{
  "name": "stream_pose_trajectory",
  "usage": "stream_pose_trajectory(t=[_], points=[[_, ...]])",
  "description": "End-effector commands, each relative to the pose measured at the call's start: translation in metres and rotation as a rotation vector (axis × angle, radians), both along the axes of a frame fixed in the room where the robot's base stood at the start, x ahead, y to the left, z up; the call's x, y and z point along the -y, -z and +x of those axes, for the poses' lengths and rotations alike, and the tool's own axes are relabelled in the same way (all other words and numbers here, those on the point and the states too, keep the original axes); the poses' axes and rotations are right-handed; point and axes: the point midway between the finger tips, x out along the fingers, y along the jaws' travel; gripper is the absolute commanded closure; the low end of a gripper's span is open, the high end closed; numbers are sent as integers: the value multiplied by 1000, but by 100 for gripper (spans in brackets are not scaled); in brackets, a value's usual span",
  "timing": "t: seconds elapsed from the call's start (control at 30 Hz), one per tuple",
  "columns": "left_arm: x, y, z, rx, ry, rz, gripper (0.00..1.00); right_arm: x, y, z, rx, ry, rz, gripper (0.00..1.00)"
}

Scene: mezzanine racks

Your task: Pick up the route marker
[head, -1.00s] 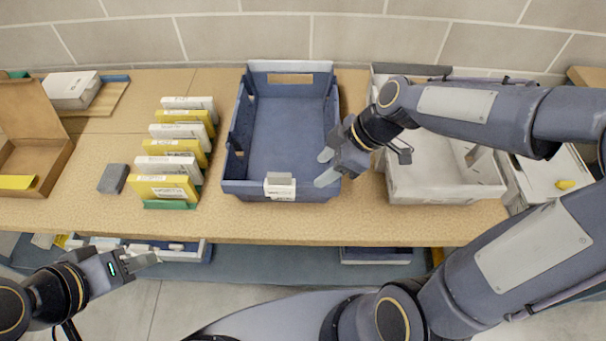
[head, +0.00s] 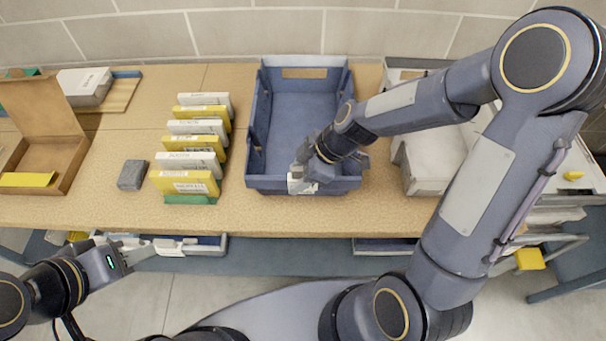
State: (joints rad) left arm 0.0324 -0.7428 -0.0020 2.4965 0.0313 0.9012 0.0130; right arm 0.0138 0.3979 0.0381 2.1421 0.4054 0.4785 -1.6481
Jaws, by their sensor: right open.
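A small white marker (head: 296,186), which I take to be the route marker, sits on the front rim of the blue tray (head: 256,125). Most of it is hidden behind my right gripper (head: 305,180). The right gripper is open, with its fingers at the marker. I cannot tell whether they touch it. My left gripper (head: 145,249) is low at the left, in front of the table edge, away from the marker. Whether its fingers are open or shut is unclear.
A row of yellow and white boxes (head: 187,184) stands left of the tray, with a grey block (head: 132,175) beside it. An open cardboard box (head: 72,160) is at far left. A pale grey bin (head: 425,178) stands right of the tray. Bare tabletop (head: 100,210) lies in front.

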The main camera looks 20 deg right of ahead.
Motion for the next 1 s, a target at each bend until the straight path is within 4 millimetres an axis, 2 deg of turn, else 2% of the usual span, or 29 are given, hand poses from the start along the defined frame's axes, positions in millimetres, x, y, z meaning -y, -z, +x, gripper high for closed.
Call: stream_pose_trajectory(t=[0.03,0.4,0.73,1.0], points=[[0,0,0,0,0,0,64,0,0,0,0,0,0,53],[0,0,0,0,0,0,64,0,0,0,0,0,0,99],[0,-4,0,0,0,0,64,0,-6,0,1,1,1,100],[0,-26,0,0,0,0,64,4,-41,-2,2,4,0,100]])
